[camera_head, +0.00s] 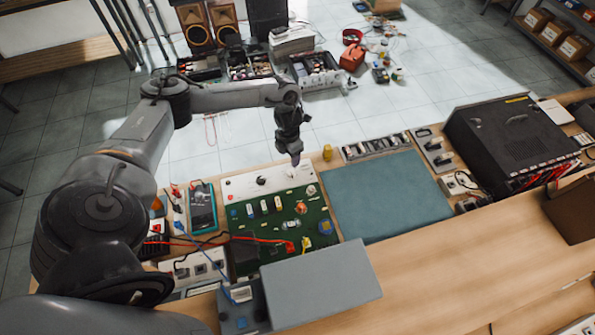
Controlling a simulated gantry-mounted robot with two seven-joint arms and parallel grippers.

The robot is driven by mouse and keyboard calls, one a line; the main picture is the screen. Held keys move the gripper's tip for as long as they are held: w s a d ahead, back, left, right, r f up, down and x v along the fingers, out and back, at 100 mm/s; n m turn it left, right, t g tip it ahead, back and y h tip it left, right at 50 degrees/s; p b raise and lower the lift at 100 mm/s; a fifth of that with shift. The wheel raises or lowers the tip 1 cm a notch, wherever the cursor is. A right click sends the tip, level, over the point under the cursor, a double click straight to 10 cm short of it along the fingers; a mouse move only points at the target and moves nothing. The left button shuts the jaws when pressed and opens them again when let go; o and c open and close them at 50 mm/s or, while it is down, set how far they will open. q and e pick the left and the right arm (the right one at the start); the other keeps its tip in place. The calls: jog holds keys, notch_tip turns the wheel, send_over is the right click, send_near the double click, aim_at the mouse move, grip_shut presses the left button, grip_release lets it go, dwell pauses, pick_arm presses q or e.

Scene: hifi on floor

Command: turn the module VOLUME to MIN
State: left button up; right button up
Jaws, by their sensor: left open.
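A white panel (240,189) with a black knob (262,181) runs along the far edge of a green circuit board (270,240) on the wooden bench. The labels are too small to read, so I cannot tell for sure that this knob is VOLUME or where it points. My left gripper (295,160) points down over the right end of the white panel, to the right of the black knob. It is open and holds nothing. Whether its tips touch anything on the panel is hard to tell. My right gripper is not in view.
A teal mat (385,197) lies right of the board, with a black instrument (515,140) beyond it. A grey box (320,284) stands at the near side.

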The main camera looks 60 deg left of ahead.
aim_at(290, 171)
pick_arm(q)
notch_tip(290, 171, down, 8)
jog(key=shift+r, duration=0.1)
jog(key=shift+f, duration=1)
jog(key=c, duration=1)
jog(key=shift+c, duration=0.2)
